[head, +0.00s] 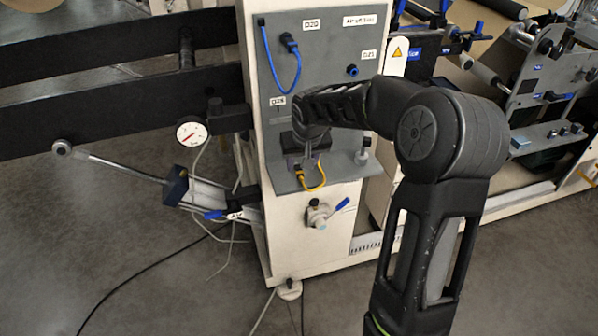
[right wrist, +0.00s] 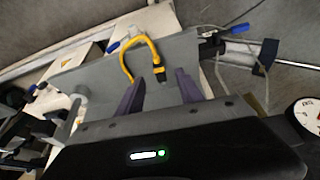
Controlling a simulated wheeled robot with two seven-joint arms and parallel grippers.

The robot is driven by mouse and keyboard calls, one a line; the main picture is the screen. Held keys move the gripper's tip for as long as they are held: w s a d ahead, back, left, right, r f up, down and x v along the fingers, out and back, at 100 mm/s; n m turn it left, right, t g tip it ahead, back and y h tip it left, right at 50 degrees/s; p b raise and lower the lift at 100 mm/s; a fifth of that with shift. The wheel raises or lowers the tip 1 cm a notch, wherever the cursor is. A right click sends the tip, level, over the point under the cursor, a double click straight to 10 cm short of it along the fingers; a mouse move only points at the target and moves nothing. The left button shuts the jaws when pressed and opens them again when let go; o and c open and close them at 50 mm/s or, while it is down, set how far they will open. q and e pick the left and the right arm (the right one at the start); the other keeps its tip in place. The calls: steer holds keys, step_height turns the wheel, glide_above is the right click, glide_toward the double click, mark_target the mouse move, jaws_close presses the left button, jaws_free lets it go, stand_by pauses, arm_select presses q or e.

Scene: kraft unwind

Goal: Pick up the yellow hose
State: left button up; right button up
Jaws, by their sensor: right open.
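The yellow hose (head: 317,184) is a short curved loop on the small grey shelf at the foot of the grey panel. In the right wrist view the yellow hose (right wrist: 127,58) arches up and ends in a dark connector with a yellow band. My right gripper (right wrist: 160,79) is open, with the connector end between and just beyond its two fingertips; contact cannot be told. In the head view my right gripper (head: 308,163) points down just above the hose, and my forearm and wrist hide part of the panel. My left gripper is not in view.
A blue hose (head: 296,75) hangs on the upper left of the panel (head: 330,62). A blue-handled valve (head: 320,215) sits below the shelf. A pressure gauge (head: 191,134) and black rails (head: 110,117) stand left. Grey floor is open at lower left, with a black cable across it.

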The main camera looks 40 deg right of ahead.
mark_target(300, 172)
steer(key=shift+f, duration=0.1)
steer(key=p+x, duration=0.1)
steer(key=x, duration=0.4)
steer(key=shift+d, duration=0.15)
steer(key=shift+c, duration=0.3)
jaws_close()
stand_by(0.4)
